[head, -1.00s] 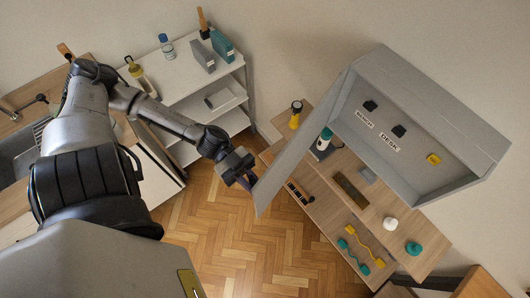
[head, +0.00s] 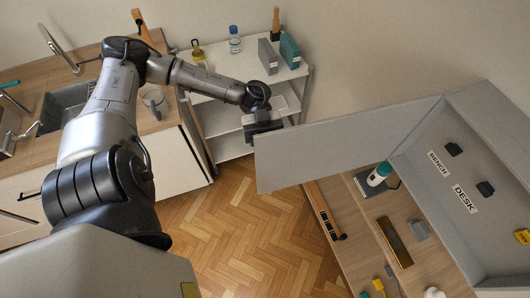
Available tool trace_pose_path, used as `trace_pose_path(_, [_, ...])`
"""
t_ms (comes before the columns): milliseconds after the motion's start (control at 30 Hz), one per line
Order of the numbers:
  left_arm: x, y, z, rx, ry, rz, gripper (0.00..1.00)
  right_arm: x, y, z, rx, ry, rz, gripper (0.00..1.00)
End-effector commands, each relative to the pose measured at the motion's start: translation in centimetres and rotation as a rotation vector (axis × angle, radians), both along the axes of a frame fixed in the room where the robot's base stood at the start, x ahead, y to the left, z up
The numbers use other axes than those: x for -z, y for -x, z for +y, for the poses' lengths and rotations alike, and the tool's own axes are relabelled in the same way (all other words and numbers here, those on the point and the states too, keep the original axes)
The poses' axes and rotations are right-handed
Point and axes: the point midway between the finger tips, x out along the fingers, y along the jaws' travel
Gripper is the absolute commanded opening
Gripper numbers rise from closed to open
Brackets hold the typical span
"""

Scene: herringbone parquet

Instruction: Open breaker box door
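The grey breaker box (head: 465,185) is on the wall at the right of the head view. Its grey door (head: 340,147) stands swung wide out to the left, and the inside shows black switches, a yellow one and the labels BENCH and DESK. My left gripper (head: 262,128) is at the door's free outer edge, at its upper left corner. Its fingers are mostly hidden by its own body and the door, so I cannot tell whether they are shut on the edge. My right gripper is not in view.
A white shelf rack (head: 225,115) with bottles and binders is behind my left arm. A counter with a sink (head: 65,105) is at the left. The parquet floor (head: 235,215) is clear.

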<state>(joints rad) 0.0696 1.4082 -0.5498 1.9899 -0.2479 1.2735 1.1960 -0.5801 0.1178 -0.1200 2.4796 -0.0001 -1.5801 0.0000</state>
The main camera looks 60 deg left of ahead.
Motion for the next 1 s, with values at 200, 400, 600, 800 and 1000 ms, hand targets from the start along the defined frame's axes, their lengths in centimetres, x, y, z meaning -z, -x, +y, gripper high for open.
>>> trace_pose_path(200, [0.1, -0.09, 0.06, 0.0, -0.001, 0.002, 0.0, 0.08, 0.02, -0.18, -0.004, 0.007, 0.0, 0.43])
trace_pose_path(400, [0.12, -0.08, 0.05, -0.001, -0.002, 0.002, 0.15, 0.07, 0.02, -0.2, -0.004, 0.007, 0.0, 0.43])
trace_pose_path(600, [0.08, -0.07, 0.05, -0.001, -0.001, 0.001, 0.34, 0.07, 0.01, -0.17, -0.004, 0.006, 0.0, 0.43])
trace_pose_path(800, [0.04, -0.08, 0.03, 0.0, -0.001, 0.0, 0.38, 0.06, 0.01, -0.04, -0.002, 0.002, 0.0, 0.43])
trace_pose_path(1000, [0.15, -0.3, 0.88, -0.002, -0.003, 0.0, 0.38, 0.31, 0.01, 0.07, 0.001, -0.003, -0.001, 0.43])
